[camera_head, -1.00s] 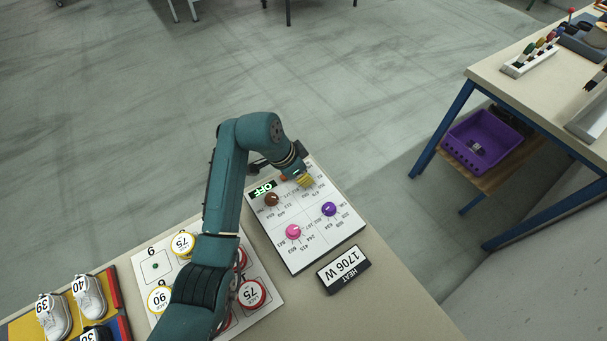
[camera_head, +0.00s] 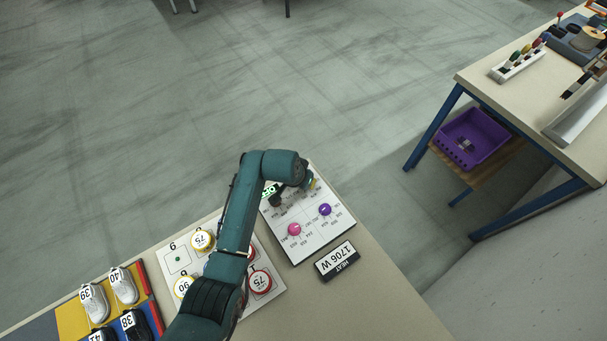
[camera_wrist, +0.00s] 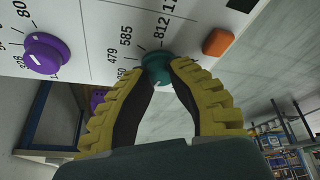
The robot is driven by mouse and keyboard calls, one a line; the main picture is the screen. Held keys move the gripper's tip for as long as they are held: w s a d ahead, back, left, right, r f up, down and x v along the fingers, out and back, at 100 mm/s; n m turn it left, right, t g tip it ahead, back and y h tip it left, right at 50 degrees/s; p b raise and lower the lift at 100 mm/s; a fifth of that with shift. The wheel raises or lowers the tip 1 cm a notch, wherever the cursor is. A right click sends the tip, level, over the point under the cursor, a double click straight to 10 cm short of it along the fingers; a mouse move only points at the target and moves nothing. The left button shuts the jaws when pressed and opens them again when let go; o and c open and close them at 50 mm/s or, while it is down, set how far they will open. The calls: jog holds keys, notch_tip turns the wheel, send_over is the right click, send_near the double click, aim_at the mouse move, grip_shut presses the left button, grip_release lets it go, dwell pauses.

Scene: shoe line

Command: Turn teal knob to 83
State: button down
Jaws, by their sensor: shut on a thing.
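The teal knob (camera_wrist: 156,70) shows in the wrist view between the fingertips of my gripper (camera_wrist: 160,72). It sits on a white dial panel (camera_wrist: 90,20) with printed numbers, among them 479, 585 and 812. The yellow ribbed fingers touch the knob from both sides and are shut on it. In the head view my arm covers the teal knob, and only a small part of my gripper (camera_head: 309,184) shows at the panel's far end. The white panel (camera_head: 300,244) lies on the bench there.
A purple knob (camera_head: 325,209) and a pink knob (camera_head: 294,229) stand on the panel. An orange button (camera_wrist: 217,42) is close to my right finger. A board with numbered discs (camera_head: 177,259) lies left.

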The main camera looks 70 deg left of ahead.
jog(key=shift+s+d+f+n+p, duration=0.1)
jog(key=shift+d+f+n+p, duration=0.15)
jog(key=shift+n+p, duration=0.25)
jog(key=shift+f, duration=0.15)
jog(key=c, duration=0.8)
grip_release()
jog(key=shift+a+r, duration=0.15)
jog(key=shift+r, duration=0.25)
jog(key=v, duration=1.1)
jog(key=shift+d+r, duration=0.25)
jog(key=shift+r, duration=0.1)
